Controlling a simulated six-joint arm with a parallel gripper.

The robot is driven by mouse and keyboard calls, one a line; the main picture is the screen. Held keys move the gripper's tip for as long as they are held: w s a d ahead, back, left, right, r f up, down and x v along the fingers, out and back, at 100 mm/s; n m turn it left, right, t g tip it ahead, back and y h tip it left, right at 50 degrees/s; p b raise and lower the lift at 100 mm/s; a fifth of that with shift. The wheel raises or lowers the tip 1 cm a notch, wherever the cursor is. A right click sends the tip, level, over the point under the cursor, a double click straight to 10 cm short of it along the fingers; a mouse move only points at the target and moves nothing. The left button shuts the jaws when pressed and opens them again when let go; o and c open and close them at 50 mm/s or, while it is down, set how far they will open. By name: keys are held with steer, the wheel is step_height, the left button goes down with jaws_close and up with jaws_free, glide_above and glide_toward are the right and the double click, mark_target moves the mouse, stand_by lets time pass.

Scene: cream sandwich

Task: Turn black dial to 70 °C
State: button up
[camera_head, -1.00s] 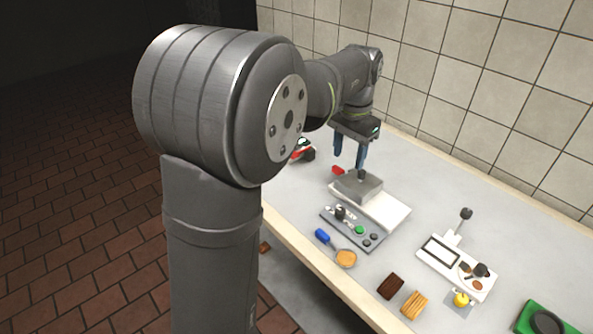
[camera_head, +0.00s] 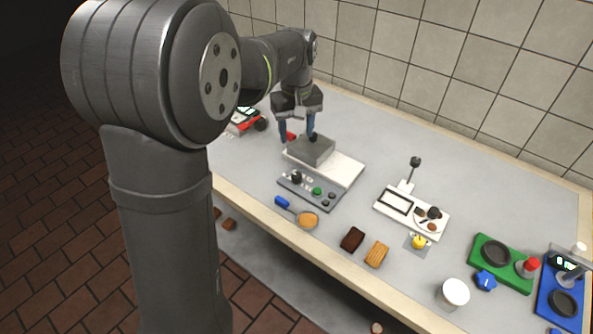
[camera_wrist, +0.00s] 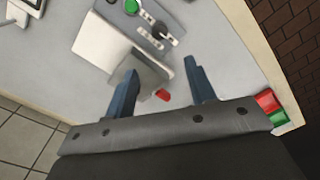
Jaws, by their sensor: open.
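The black dial (camera_head: 296,177) stands on a dark grey control panel (camera_head: 325,205) with a green button (camera_head: 317,191) and smaller dark knobs. The dial also shows in the wrist view (camera_wrist: 160,28) near the top, beyond my fingertips. Its scale is too small to read. My gripper (camera_head: 297,136) is open and empty, with its blue-grey fingers pointing down behind the panel, beside a grey block-shaped lid. It is apart from the dial. In the wrist view my two fingers (camera_wrist: 161,70) are spread wide.
A small red piece (camera_wrist: 162,95) lies near my fingers.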

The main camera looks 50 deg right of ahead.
mark_target(297, 174)
step_height(297, 174, down, 14)
steer(key=shift+f, duration=0.25)
steer(key=c, duration=1)
